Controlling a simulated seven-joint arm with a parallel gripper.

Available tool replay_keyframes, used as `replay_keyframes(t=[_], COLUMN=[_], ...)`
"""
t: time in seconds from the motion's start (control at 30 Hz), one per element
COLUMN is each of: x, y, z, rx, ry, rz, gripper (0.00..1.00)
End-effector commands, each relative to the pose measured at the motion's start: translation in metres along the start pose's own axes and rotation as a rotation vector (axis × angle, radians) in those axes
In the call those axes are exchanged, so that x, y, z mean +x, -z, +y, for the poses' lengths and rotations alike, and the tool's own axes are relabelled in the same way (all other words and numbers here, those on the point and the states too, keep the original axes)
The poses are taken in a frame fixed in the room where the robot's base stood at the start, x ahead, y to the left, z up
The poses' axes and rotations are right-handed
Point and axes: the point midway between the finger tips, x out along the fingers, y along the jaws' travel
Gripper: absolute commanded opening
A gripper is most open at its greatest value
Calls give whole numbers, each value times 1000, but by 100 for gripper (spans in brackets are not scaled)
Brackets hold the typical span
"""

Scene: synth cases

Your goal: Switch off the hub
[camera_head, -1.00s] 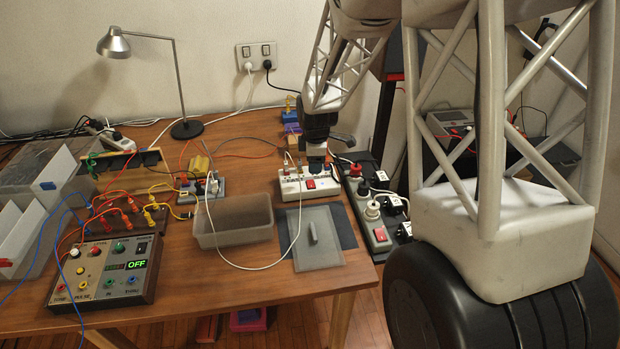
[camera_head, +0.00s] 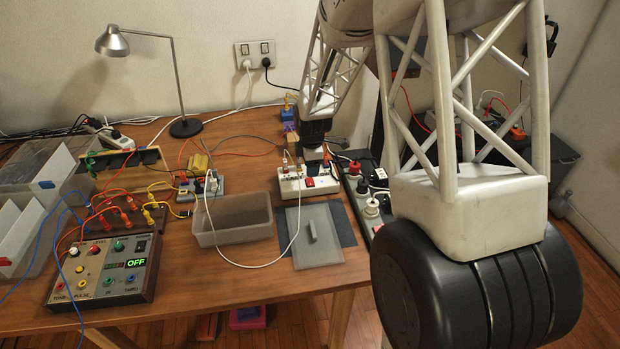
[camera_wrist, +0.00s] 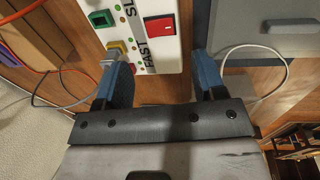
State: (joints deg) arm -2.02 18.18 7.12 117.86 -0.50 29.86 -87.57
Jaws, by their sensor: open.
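The hub (camera_head: 290,188) is a white box near the right side of the table, with cables plugged in along its back. A red rocker switch (camera_head: 309,182) sits on its top. I cannot tell which way the rocker is set. My gripper (camera_head: 313,157) is above the back of the hub. In the wrist view its blue-tipped fingers (camera_wrist: 158,78) are apart with nothing between them; the switch lies beyond them.
A black power strip (camera_head: 372,208) with plugs and its own red switch stands right of the hub. A grey plate (camera_head: 315,246) with a handle, an empty bin (camera_head: 235,238) and a trailing white cable lie in front. A control box (camera_head: 105,275) reading OFF is at left.

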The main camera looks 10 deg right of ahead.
Motion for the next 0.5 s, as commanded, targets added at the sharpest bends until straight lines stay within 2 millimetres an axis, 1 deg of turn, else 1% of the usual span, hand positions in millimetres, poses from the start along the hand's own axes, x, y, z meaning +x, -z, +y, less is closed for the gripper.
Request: replay_keyframes(t=[0.17, 0.5], x=[14, 49], y=[0, 0], z=[0, 0], rx=[0, 0], ry=[1, 2], rz=[0, 0], gripper=[64, 64])
